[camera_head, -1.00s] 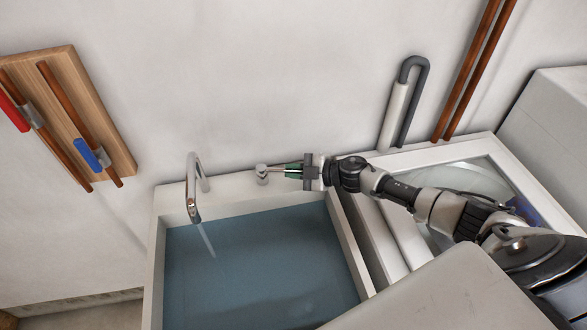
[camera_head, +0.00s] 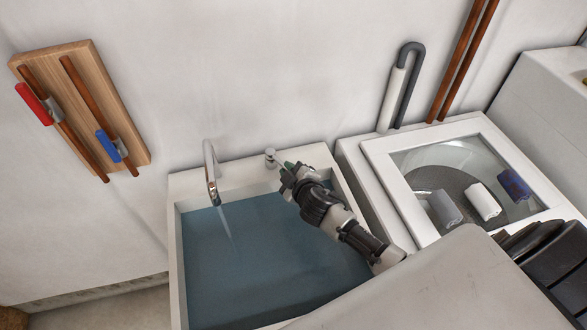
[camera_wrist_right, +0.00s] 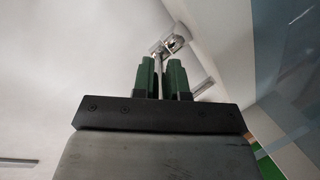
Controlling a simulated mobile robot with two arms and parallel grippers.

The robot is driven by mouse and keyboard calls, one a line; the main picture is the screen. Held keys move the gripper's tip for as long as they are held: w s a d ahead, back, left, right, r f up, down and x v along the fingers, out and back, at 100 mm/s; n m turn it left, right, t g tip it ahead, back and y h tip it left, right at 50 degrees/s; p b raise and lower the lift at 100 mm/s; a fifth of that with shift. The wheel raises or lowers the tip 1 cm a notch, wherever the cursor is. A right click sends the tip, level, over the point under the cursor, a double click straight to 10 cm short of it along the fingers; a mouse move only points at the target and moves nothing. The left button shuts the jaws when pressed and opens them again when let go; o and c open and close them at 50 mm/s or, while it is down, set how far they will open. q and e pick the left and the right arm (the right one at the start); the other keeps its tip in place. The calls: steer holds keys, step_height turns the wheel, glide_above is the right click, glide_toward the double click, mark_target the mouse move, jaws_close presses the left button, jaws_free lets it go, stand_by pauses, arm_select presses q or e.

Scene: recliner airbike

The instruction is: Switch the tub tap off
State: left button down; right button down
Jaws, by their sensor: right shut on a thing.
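The tub (camera_head: 178,250) is a white basin full of blue water. Its curved chrome spout (camera_head: 210,172) stands at the back left of the rim, and a thin stream of water (camera_head: 226,222) runs from it. The tap handle (camera_head: 270,156) is a small chrome knob with a thin lever, on the back rim right of the spout. My right gripper (camera_head: 286,168) is at the lever, just in front and right of the knob. In the right wrist view its green fingers (camera_wrist_right: 161,78) are closed around the lever, with the tap knob (camera_wrist_right: 168,46) beyond. My left gripper is not in view.
A top-loading washer (camera_head: 378,180) with a glass lid and rolled cloths inside stands right of the tub. A grey-and-white bent pipe (camera_head: 411,75) and copper pipes (camera_head: 462,60) run up the wall. A wooden board (camera_head: 85,75) with red and blue valves hangs at left.

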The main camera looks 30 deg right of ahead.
steer(key=shift+a+m+g+h+b, duration=0.25)
steer(key=shift+a+m+h+b, duration=0.55)
steer(key=shift+m+h+b, duration=0.4)
steer(key=shift+a+m+g+h+b, duration=0.25)
steer(key=shift+a+m+h+b, duration=0.6)
steer(key=shift+h+b, duration=0.5)
steer(key=c, duration=1.1)
jaws_free()
steer(key=shift+w, duration=0.1)
steer(key=shift+c, duration=0.2)
steer(key=b+v, duration=0.1)
steer(key=v, duration=1)
